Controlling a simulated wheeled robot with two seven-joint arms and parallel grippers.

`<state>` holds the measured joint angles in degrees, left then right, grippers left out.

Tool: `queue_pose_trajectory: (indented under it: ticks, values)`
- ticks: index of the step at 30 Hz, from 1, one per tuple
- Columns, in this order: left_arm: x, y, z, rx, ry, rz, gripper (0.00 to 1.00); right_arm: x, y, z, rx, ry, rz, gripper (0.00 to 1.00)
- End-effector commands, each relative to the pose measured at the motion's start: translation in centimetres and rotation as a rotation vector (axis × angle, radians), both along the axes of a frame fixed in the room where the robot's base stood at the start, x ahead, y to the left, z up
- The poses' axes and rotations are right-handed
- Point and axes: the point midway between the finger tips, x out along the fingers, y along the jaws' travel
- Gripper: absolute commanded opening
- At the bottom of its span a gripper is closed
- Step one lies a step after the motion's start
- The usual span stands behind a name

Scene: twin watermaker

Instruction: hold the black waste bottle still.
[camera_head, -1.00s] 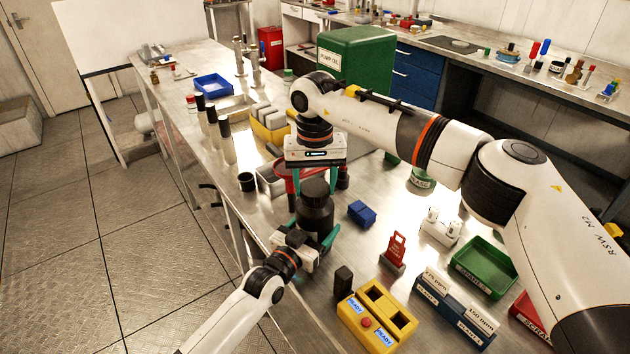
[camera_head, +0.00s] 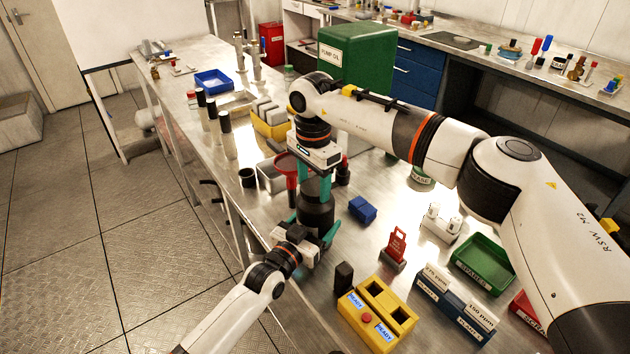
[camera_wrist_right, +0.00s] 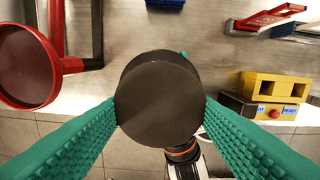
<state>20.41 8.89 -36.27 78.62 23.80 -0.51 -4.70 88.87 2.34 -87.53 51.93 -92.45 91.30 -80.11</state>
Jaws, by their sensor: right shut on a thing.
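The black waste bottle (camera_head: 317,216) stands upright near the front edge of the steel table. My right gripper (camera_head: 319,188) points down over it from above. In the right wrist view its two green fingers (camera_wrist_right: 160,108) press on opposite sides of the round dark cap (camera_wrist_right: 158,104), so it is shut on the cap. My left gripper (camera_head: 312,232) is low at the bottle's front, with green fingers on either side of the body. Whether those fingers touch the bottle is not clear. Part of my left arm shows below the cap in the right wrist view.
A red funnel (camera_head: 289,166) stands just behind and left of the bottle; it also shows in the right wrist view (camera_wrist_right: 25,65). A blue block (camera_head: 362,209) lies to the right. A yellow box (camera_head: 377,316), a small black block (camera_head: 343,277) and a red tag stand (camera_head: 396,250) are nearer.

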Motion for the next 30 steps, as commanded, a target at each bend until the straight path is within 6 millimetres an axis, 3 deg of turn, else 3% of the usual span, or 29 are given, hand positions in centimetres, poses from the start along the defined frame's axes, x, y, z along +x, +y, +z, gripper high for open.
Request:
queue_pose_trajectory:
  ticks: [30]
  values:
    - [-0.04, 0.00, -0.09, 0.001, 0.000, 0.000, 0.13, 0.88, -0.64, -0.03, 0.002, -0.001, -2.496, 0.35]
